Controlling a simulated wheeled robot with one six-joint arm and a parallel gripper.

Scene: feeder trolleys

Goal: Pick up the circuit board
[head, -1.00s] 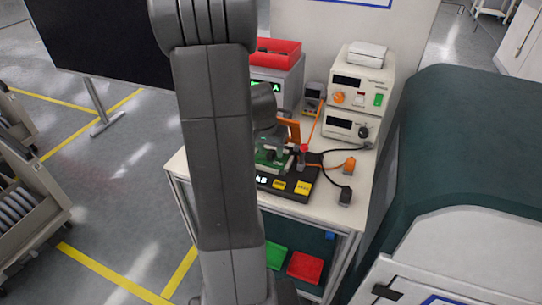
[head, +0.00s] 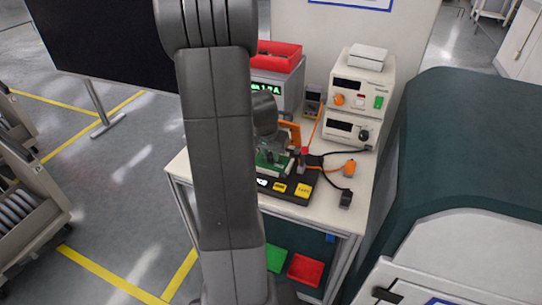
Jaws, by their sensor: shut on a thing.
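The green circuit board (head: 268,161) is on or just above a black fixture (head: 292,197) with yellow labels, on the white bench. My arm's upright link covers the left part of the board and fixture. My gripper (head: 276,153) is at the board, shut on it, as far as the small view shows. The fingertips are small and partly hidden. I cannot tell whether the board touches the fixture.
An orange handle (head: 291,132) and a red-topped part (head: 304,151) stand close by. Cables run right to an orange plug (head: 347,167). Stacked instruments (head: 361,95) and a box with a red tray (head: 279,52) stand behind. A green machine (head: 475,140) is at right.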

